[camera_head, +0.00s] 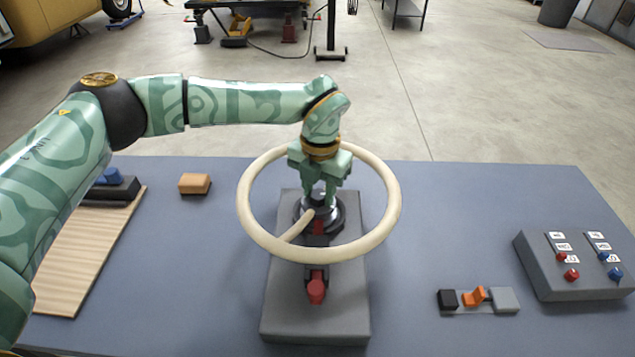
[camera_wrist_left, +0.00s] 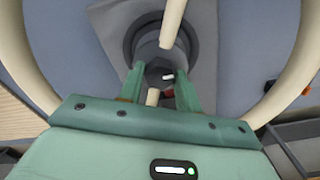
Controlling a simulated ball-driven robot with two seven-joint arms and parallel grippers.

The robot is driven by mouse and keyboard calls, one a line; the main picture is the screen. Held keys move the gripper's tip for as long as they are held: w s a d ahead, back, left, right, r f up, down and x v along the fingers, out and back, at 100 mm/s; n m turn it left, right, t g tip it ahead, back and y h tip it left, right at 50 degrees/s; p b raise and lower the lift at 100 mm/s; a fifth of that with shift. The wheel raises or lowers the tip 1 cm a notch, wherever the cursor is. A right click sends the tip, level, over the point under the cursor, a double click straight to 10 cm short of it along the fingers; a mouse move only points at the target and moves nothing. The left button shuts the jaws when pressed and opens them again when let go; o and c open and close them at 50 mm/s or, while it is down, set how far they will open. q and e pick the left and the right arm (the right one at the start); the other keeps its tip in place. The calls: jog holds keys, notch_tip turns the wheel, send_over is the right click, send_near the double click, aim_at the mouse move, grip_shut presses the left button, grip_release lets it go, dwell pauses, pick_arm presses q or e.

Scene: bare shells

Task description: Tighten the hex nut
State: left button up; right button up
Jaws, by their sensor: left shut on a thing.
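A cream ring-shaped wheel (camera_head: 345,251) stands above a grey base block (camera_head: 300,325) on the blue-grey table. Its rim and spokes also show in the left wrist view (camera_wrist_left: 298,75). My left gripper (camera_head: 319,203) reaches down through the ring to the dark hub at its middle. In the left wrist view its two fingers (camera_wrist_left: 160,77) are on either side of a small dark grey hex nut (camera_wrist_left: 154,74) and shut on it. In the head view the fingers largely hide the nut. My right gripper is in neither view.
A control box (camera_head: 575,283) with red and blue buttons and a small orange switch (camera_head: 474,297) are to the right. A wooden board (camera_head: 85,255) and a tan block (camera_head: 194,184) are left. Table behind the wheel is clear.

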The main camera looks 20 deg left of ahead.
aim_at(320, 195)
pick_arm(q)
jog(key=m+p, duration=0.2)
jog(key=m, duration=0.1)
jog(key=shift+r, duration=0.2)
jog(key=shift+f+m+p, duration=0.1)
jog(key=shift+m+p, duration=0.35)
jog(key=shift+m, duration=0.55)
jog(key=o, duration=1)
notch_tip(320, 195, up, 16)
jog(key=p, duration=0.2)
jog(key=shift+d, duration=0.15)
jog(key=shift+s, duration=0.1)
